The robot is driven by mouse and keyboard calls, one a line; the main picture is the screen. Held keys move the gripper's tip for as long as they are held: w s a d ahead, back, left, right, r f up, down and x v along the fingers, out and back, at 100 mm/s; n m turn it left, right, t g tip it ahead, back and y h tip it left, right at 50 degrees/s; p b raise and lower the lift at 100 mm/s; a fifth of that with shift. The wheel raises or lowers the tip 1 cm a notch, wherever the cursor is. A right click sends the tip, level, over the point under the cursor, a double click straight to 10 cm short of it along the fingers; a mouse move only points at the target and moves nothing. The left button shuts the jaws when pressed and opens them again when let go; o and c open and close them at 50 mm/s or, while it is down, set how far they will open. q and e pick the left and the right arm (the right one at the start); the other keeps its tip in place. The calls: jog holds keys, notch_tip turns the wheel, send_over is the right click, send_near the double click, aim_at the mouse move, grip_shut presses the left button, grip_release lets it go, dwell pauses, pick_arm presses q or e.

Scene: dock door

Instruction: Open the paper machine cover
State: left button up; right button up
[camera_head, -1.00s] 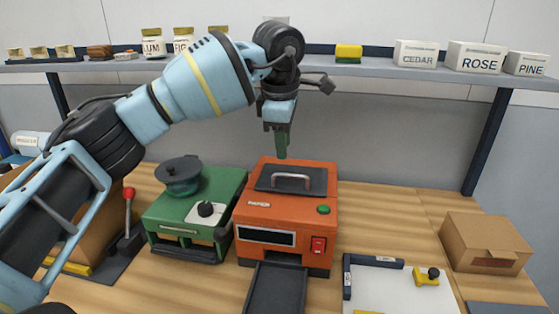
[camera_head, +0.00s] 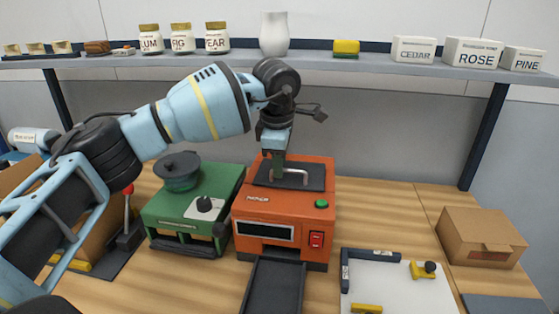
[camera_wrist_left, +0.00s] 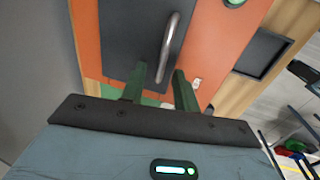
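The orange machine (camera_head: 300,225) stands on the wooden bench, with a dark flat cover (camera_head: 315,170) on its top. The cover lies closed and has a silver bar handle (camera_head: 298,173). In the left wrist view the cover (camera_wrist_left: 130,35) and handle (camera_wrist_left: 170,42) lie just beyond the fingertips. My left gripper (camera_head: 277,176) points down over the cover at the handle's left end. Its green fingers are apart in the left wrist view (camera_wrist_left: 162,80), with the handle's near end lined up between them; contact cannot be told. My right gripper is not in view.
A green machine (camera_head: 190,215) with a dark round pot stands close on the left. A dark tray (camera_head: 275,288) extends from the orange machine's front. A white board (camera_head: 395,290) and cardboard box (camera_head: 482,238) are to the right. A loaded shelf (camera_head: 380,68) runs behind.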

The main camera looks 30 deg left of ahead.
pick_arm(q)
jog(key=shift+c, duration=0.4)
grip_shut()
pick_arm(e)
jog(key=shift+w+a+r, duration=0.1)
pick_arm(q)
jog(key=shift+r, duration=0.15)
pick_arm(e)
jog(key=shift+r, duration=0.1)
